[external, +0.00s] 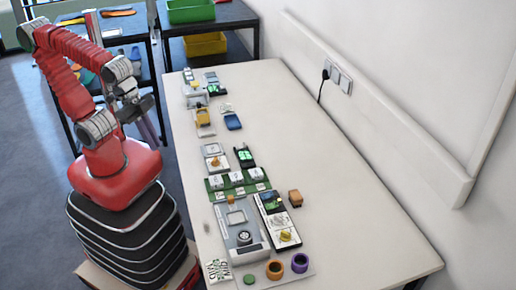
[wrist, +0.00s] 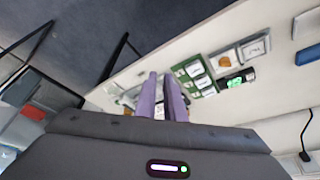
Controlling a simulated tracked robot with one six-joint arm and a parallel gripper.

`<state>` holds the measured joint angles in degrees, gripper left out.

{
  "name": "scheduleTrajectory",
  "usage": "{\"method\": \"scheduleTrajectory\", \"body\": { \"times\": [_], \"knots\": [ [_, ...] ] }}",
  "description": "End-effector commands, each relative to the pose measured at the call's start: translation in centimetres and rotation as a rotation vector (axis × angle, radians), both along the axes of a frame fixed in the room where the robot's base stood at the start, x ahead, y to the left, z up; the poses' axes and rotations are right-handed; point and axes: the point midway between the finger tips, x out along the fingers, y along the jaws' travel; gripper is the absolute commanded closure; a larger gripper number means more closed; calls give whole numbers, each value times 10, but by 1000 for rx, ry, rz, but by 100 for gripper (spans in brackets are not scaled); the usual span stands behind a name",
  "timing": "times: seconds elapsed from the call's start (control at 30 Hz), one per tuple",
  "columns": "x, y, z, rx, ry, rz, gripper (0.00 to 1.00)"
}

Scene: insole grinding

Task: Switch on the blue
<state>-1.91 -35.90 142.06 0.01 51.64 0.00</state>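A small blue block-like item (external: 232,122) lies on the table's left half in the external view. A blue item also shows at the right edge of the wrist view (wrist: 308,54). No switch can be made out on it. A green board (external: 237,188) with white switch-like blocks sits mid-table; it also shows in the wrist view (wrist: 193,75). My gripper (external: 148,128) is off the table's left side, clear of everything. In the wrist view its two lilac fingers (wrist: 161,76) stand a narrow gap apart with nothing between them.
A grey machine (external: 240,228), a black-and-white device (external: 277,220), orange (external: 274,270) and purple (external: 300,263) rings stand at the near end. Several small devices line the table's left edge. The table's right half is clear up to the wall with its socket (external: 340,80).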

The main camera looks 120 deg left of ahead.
Motion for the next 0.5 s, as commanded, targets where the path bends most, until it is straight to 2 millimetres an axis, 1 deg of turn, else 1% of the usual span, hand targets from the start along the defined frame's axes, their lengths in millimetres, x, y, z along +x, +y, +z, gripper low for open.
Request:
{"method": "scheduleTrajectory", "body": {
  "times": [0.03, 0.1, 0.27, 0.5],
  "knots": [
    [5, 2, -3, 0, 18, 7, 95],
    [12, 5, -5, 0, 35, 13, 100],
    [29, 11, -8, 1, 72, 26, 100],
    [58, 22, -12, 10, 119, 29, 100]
  ]
}}
